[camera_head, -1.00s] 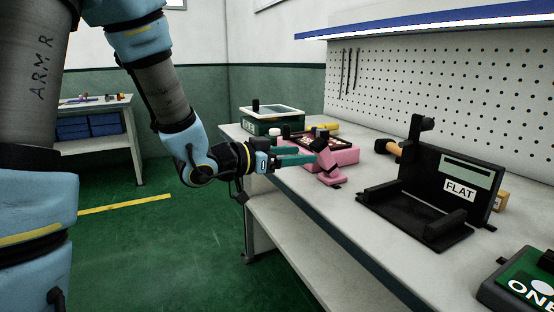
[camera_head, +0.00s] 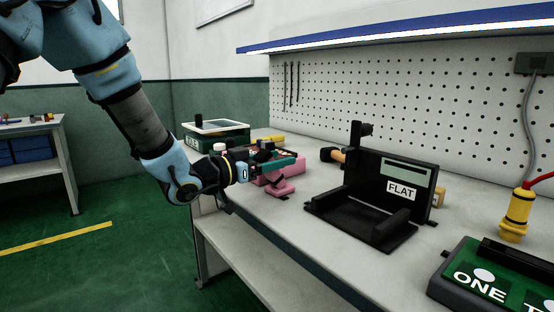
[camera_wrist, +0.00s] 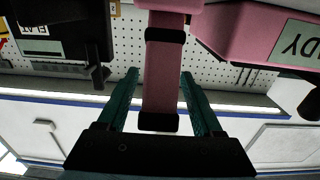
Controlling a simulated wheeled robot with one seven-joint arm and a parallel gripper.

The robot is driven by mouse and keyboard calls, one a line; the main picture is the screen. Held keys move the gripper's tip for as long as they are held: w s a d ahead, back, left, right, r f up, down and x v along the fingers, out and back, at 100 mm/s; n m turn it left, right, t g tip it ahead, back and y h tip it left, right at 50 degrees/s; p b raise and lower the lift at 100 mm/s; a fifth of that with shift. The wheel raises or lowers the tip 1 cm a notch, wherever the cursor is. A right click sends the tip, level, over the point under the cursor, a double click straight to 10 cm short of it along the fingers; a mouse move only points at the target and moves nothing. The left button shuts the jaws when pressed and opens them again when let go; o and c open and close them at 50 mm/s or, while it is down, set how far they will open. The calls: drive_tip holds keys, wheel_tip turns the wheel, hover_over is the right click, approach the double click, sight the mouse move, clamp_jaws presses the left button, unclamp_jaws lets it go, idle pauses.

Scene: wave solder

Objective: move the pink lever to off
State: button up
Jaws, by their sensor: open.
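The pink lever (camera_wrist: 163,75) shows in the wrist view as a pink bar with black bands, standing between my two teal fingers. A gap shows on each side of it. In the head view a pink unit (camera_head: 292,171) stands on the bench, and its pink foot (camera_head: 280,190) sticks out in front. My gripper (camera_head: 290,163) is at this unit, with its teal fingers across the upper lever, which they mostly hide. My gripper (camera_wrist: 159,76) is open in the wrist view. A pink housing (camera_wrist: 262,35) with a partly visible label ending in "DY" is beside the lever.
A black fixture marked FLAT (camera_head: 402,190) stands to the right of the pink unit. A green-based box (camera_head: 217,135) is behind to the left. A green panel marked ONE (camera_head: 478,285) and a yellow plug (camera_head: 517,215) are far right. Bare bench lies in front.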

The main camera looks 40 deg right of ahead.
drive_tip(key=shift+d, duration=0.25)
clamp_jaws()
idle(0.4)
idle(0.9)
